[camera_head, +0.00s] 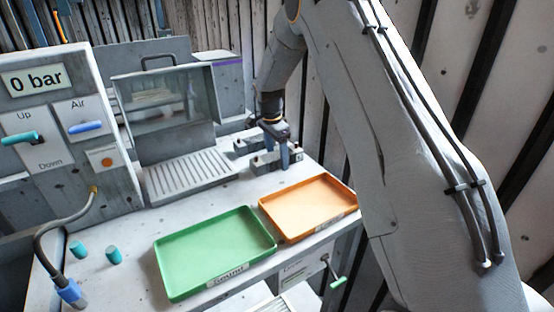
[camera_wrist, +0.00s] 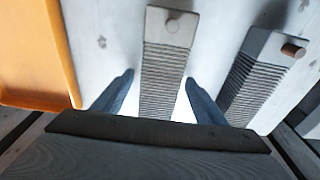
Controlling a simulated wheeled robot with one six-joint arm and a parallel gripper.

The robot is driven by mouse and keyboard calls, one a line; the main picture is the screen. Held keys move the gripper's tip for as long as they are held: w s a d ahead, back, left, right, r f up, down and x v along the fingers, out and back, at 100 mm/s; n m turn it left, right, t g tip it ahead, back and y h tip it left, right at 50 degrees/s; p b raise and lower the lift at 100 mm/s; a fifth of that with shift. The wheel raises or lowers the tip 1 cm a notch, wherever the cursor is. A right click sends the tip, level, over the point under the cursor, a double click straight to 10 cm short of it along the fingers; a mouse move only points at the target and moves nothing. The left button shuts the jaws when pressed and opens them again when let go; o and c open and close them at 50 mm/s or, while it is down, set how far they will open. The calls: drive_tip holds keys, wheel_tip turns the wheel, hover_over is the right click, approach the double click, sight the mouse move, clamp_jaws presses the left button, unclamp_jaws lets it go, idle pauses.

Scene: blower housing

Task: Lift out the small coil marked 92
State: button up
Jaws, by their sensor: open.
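No coil marked 92 can be made out in either view, and no number 92 is legible. My gripper (camera_head: 284,160) is low over the back right of the bench, among small grey blocks (camera_head: 262,161). In the wrist view my gripper (camera_wrist: 159,78) is open, its two blue-grey fingers on either side of a grey ribbed block (camera_wrist: 165,62) with a pale round pin on its end. The fingers look apart from the block. A second ribbed block (camera_wrist: 262,72) with a brown pin lies to the right. My gripper body hides the lower part of the wrist view.
An orange tray (camera_head: 337,216) and a green tray (camera_head: 169,280), labelled "Sound", lie at the bench front. A clear-fronted housing (camera_head: 165,108) stands behind a slatted grey plate (camera_head: 191,178). A panel reading "0 bar" (camera_head: 37,80) and two teal cylinders (camera_head: 113,256) are left.

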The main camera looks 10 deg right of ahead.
sight(277, 154)
drive_tip(key=c, duration=1.5)
drive_tip(key=shift+r, duration=0.15)
wheel_tip(277, 154, up, 10)
drive_tip(key=b, duration=0.3)
